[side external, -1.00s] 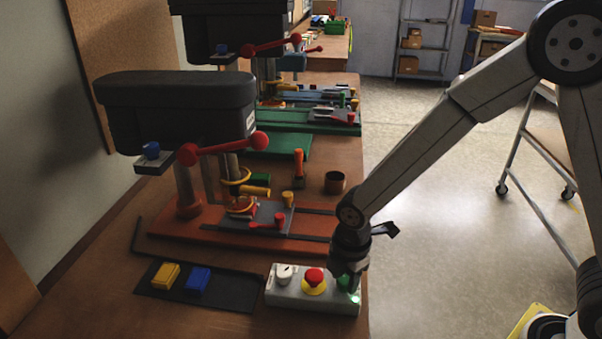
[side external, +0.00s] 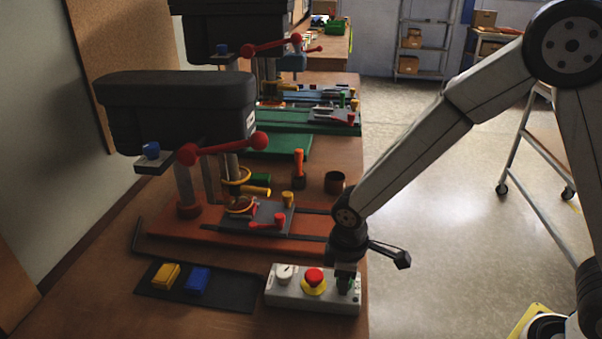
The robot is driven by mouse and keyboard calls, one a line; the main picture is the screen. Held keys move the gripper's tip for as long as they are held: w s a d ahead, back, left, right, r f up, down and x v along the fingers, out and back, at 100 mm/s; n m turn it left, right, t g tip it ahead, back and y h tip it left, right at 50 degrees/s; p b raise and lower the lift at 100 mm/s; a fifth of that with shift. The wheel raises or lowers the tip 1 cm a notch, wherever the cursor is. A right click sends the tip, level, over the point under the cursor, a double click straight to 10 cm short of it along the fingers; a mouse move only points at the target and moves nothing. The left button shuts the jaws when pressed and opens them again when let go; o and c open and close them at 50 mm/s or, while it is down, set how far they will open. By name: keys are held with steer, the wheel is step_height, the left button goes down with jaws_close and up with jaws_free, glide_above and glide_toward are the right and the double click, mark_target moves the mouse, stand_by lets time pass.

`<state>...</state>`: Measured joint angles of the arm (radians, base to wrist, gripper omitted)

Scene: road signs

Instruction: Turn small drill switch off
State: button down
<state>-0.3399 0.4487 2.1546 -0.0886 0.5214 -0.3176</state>
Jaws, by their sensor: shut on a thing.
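A grey control box (side external: 312,300) lies near the front of the brown bench. On it are a white knob (side external: 283,273) at the left, a red stop button (side external: 314,276) on a yellow collar in the middle, and a green switch (side external: 351,286) at the right. My gripper (side external: 345,285) points down on the right end of the box and is shut on the green switch, which it mostly hides. The green switch looks dark. The near drill press (side external: 178,105) has a black head, red handles and a red base, and stands behind the box.
A black mat (side external: 226,296) with a yellow block (side external: 166,275) and a blue block (side external: 197,281) lies left of the box. A brown cup (side external: 335,182) stands behind my wrist. A second drill press with a green base (side external: 290,145) stands farther back.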

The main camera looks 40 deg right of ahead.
steer(key=shift+m, duration=0.6)
steer(key=shift+c, duration=1.1)
jaws_free()
steer(key=shift+r, duration=0.1)
steer(key=shift+s+a+r, duration=0.1)
steer(key=shift+a+r, duration=0.05)
steer(key=shift+r, duration=3.7)
